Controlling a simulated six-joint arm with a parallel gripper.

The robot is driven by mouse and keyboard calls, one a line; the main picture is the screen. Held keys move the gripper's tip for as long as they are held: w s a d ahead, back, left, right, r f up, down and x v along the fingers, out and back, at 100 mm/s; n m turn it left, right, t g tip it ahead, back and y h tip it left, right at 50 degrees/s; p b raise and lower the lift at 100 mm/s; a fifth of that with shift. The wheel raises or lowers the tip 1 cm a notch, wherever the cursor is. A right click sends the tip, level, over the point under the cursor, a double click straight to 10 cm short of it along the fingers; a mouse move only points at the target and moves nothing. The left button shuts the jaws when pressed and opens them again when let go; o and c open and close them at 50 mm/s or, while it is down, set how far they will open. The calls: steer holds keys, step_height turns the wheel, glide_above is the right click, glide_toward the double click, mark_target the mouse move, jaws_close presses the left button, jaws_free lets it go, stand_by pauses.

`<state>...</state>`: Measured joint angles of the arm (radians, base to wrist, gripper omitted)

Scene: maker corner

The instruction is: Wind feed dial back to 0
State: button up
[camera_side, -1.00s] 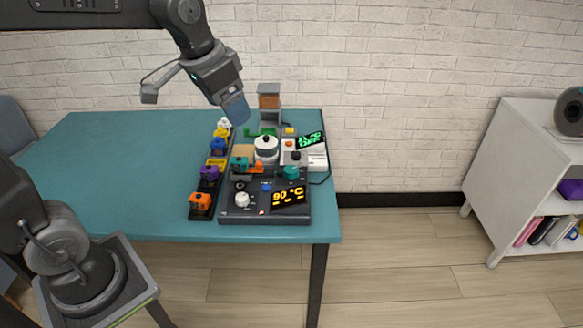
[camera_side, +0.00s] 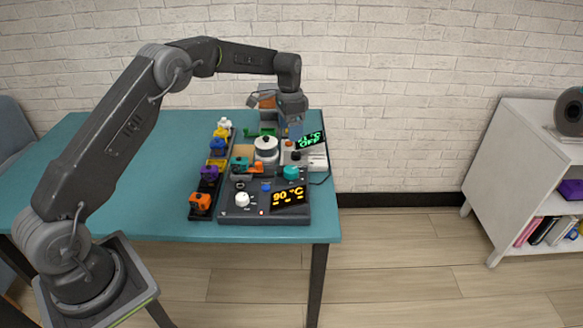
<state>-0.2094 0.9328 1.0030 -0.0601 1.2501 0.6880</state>
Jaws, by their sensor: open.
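A dark control box (camera_side: 229,213) with an orange display reading 90 °C sits near the table's front right. A white knob (camera_side: 242,199) is on its left side and a teal dial (camera_side: 291,172) at its back right. I cannot read which dial is labelled feed, nor any dial's setting. Behind the box is a pale unit (camera_side: 317,160) with a green display (camera_side: 311,141). My gripper (camera_side: 294,135) is open and points down over this unit, behind the teal dial. Its fingertips are small, and contact with anything cannot be told.
A white round-lidded pot (camera_side: 265,148) stands left of the gripper. A black strip with several coloured knobbed blocks, the nearest orange (camera_side: 200,202), runs along the box's left. The teal table (camera_side: 110,170) is clear on the left.

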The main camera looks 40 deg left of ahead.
mark_target(291, 168)
steer(key=f, duration=0.9)
steer(key=d+f, duration=0.1)
steer(key=f, duration=0.3)
steer(key=shift+s+f, duration=0.25)
steer(key=shift+f, duration=0.1)
steer(key=shift+c, duration=0.3)
steer(key=c, duration=0.9)
steer(key=shift+o, duration=0.2)
steer(key=shift+n, duration=0.3)
steer(key=n, duration=0.5)
steer(key=shift+a+n, duration=0.1)
steer(key=shift+n, duration=0.2)
steer(key=n, duration=0.5)
steer(key=shift+r+n+t, duration=0.1)
steer(key=shift+n+t, duration=0.2)
steer(key=shift+t, duration=0.1)
